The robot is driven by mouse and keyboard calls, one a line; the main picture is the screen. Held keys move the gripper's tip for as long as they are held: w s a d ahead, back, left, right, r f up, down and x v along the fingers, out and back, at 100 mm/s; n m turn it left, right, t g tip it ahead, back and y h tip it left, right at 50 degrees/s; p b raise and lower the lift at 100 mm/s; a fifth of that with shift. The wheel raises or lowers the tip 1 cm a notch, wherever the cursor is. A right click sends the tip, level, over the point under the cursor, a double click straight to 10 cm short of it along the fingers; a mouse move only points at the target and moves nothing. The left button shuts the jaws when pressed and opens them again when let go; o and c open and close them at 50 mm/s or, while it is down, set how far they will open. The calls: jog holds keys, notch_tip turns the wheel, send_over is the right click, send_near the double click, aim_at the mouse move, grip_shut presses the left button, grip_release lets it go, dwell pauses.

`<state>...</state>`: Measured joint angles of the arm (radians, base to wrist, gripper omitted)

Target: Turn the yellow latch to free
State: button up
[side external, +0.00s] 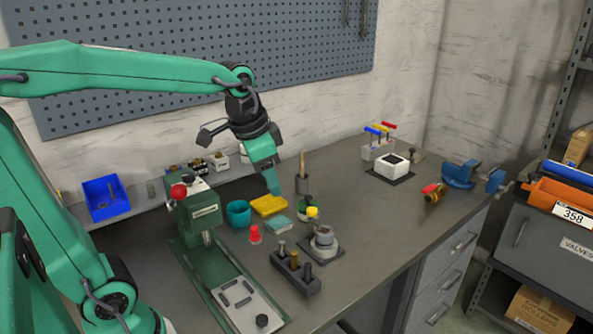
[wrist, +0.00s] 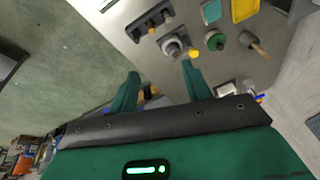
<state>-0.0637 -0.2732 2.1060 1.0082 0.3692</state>
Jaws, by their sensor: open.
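The latch appears to be the small yellow piece (side external: 313,212) at a round grey metal fixture (side external: 323,242) on a dark square plate, right of the bench's middle. In the wrist view the yellow piece (wrist: 194,53) shows as a round end beside the grey fixture (wrist: 172,46). My gripper (side external: 272,182) is up above the bench, left of and higher than the latch in the side view. In the wrist view its two fingers (wrist: 160,85) are spread with nothing between them. My gripper touches neither latch nor fixture. The latch's exact angle is too small to tell.
A green press (side external: 203,210) with a red knob stands to the left. A black block with several pegs (side external: 295,272) is in front of the fixture. A yellow tray (side external: 268,205), teal cup (side external: 239,213) and red piece (side external: 255,234) are nearby.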

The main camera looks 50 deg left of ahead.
jog(key=w+a+f+m+g, duration=0.2)
jog(key=w+a+f+m, duration=0.1)
jog(key=w, duration=0.7)
jog(key=m+g, duration=0.1)
jog(key=m, duration=0.1)
send_over(312, 209)
notch_tip(312, 209, down, 7)
jog(key=shift+r, duration=0.1)
jog(key=shift+f, duration=3.95)
jog(key=shift+c, duration=0.2)
jog(key=c, duration=1)
